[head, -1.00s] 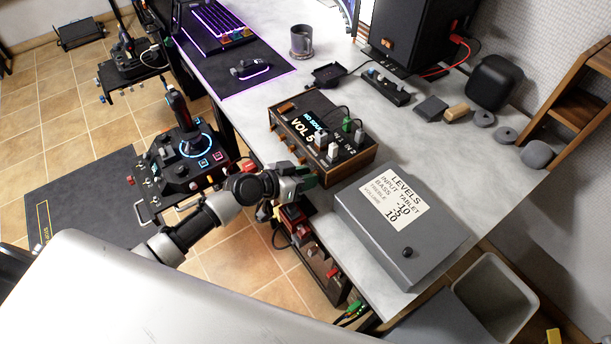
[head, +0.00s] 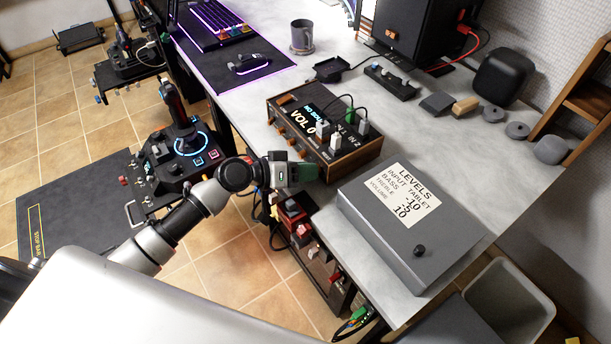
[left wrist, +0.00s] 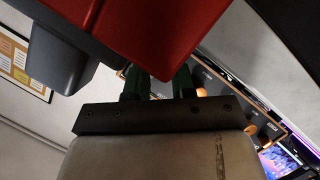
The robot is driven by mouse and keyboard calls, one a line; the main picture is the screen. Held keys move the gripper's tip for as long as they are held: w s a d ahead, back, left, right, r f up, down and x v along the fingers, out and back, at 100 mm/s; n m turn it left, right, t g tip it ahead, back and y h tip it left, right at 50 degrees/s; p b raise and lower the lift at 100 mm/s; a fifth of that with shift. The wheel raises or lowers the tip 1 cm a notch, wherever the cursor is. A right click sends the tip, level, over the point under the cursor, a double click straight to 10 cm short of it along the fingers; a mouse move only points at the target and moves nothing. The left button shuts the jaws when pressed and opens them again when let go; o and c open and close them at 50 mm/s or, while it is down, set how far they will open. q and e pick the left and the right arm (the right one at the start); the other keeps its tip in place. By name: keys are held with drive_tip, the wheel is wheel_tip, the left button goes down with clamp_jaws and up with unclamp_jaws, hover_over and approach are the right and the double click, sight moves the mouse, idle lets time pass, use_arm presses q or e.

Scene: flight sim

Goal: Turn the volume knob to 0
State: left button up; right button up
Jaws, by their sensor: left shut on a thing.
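The audio box (head: 356,158) with wooden sides stands on the desk, and its screen (head: 303,124) reads VOL 0. Orange knobs line its front face. My left gripper (head: 312,171) is at the right end of that face, shut on a knob that its fingers hide; the screen suggests it is the volume knob. In the left wrist view, the green fingers (left wrist: 162,86) reach up beneath a large red shape, and the gripped knob cannot be made out. My right gripper is not in view.
A grey case (head: 410,248) with a LEVELS label (volume 10) lies close to the right of the box. Cables and plugs (head: 350,118) stand on the box top. A joystick panel (head: 178,155) is at the left; red-topped gear (head: 293,212) hangs below the desk edge.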

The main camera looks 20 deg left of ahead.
use_arm(q)
drive_tip(key=shift+n, duration=0.3)
drive_tip(key=shift+b, duration=0.3)
drive_tip(key=o, duration=0.9)
drive_tip(key=b+v, duration=0.1)
drive_tip(key=v, duration=1)
drive_tip(key=shift+w+f+b, duration=0.15)
drive_tip(key=shift+b, duration=0.15)
drive_tip(key=shift+a, duration=0.1)
